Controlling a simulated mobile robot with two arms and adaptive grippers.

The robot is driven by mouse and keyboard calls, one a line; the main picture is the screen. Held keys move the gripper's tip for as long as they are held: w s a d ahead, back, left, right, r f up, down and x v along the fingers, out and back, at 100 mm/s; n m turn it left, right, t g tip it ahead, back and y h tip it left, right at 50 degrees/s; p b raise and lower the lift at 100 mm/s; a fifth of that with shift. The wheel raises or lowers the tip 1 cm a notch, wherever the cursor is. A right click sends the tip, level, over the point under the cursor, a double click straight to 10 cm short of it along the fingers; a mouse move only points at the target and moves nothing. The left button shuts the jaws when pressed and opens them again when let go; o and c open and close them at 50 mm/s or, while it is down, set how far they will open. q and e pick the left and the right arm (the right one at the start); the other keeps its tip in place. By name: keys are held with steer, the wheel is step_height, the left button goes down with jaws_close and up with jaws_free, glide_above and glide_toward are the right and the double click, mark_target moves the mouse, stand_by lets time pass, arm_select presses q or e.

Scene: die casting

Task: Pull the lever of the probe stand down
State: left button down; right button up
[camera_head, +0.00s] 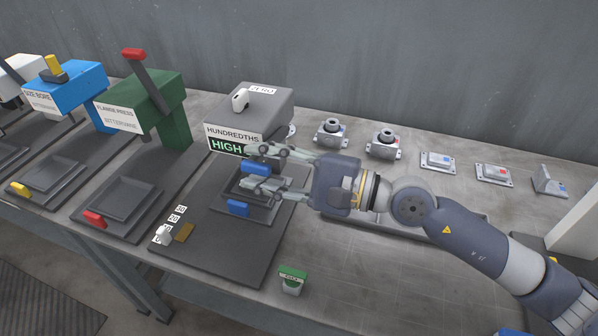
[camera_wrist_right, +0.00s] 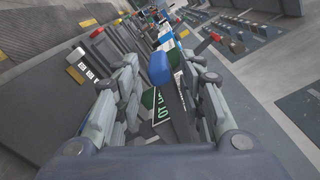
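The probe stand is a dark grey box (camera_head: 262,108) labelled HUNDREDTHS, with a green HIGH on its display, on a dark base plate (camera_head: 207,232). Its lever has a blue grip (camera_head: 256,168), which also shows in the wrist view (camera_wrist_right: 160,68); the lever arm is mostly hidden. My right gripper (camera_head: 248,168) reaches in from the right, its fingers apart above and below the blue grip. In the wrist view the gripper (camera_wrist_right: 163,85) shows gaps between both fingers and the grip. My left gripper is not in view.
A green press (camera_head: 155,110) with a red-tipped lever and a blue press (camera_head: 75,93) stand to the left. Metal housings (camera_head: 331,134) (camera_head: 383,144) and small plates (camera_head: 438,162) lie behind my right arm. A green-topped box (camera_head: 292,281) stands near the front edge.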

steer(key=v, duration=1)
steer(key=shift+s+d, duration=0.15)
steer(key=shift+d, duration=0.15)
